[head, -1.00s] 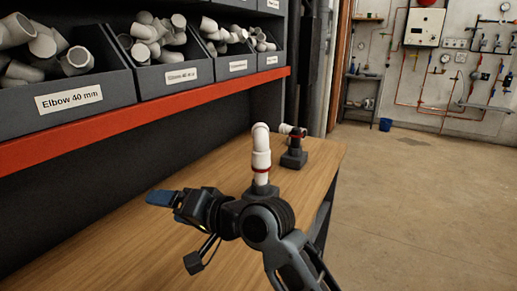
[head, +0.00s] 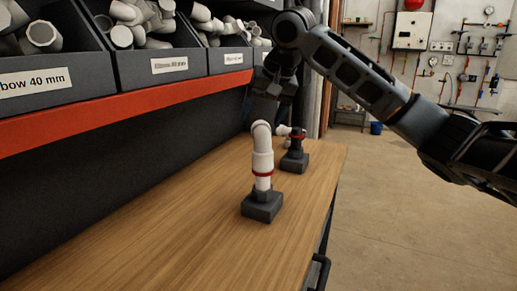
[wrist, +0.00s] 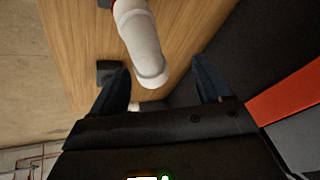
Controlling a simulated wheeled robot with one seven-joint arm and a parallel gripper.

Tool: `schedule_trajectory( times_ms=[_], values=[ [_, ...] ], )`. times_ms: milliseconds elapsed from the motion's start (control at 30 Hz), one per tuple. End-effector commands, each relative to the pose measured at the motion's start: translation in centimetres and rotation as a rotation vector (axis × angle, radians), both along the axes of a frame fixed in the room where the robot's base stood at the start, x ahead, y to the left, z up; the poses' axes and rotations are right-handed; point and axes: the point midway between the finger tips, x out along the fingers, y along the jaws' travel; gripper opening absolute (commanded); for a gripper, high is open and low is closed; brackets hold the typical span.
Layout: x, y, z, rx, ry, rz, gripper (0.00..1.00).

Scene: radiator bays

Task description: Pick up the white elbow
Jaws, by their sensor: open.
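The white elbow (head: 261,134) sits on top of an upright white pipe (head: 263,164) with a red ring, standing in a dark block (head: 262,207) on the wooden bench. My gripper (head: 268,100) hangs from above just behind and over the elbow in the head view; its fingertips are hard to make out there. In the wrist view my gripper (wrist: 161,66) is open, and the elbow (wrist: 150,72) shows between its two dark blue fingers. I cannot tell whether the elbow is at fingertip depth. Nothing is held.
A second dark stand (head: 295,160) with a red ring and a white end piece is close behind. Grey bins (head: 165,65) of fittings sit on a red-edged shelf (head: 130,112) at left. The near wooden bench (head: 150,245) is clear.

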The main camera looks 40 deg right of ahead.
Motion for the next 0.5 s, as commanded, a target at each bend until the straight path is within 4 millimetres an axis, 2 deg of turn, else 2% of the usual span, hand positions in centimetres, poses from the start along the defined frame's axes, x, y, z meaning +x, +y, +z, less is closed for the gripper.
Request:
schedule_trajectory(
  times_ms=[33, 233, 500],
  values=[
    [-0.4, -0.7, -1.4, -0.015, 0.018, -0.015, 0.78],
    [-0.8, -1.7, -1.9, -0.032, 0.043, -0.04, 0.78],
    [0.3, -1.9, -4.0, -0.033, 0.043, -0.041, 0.78]
  ],
)
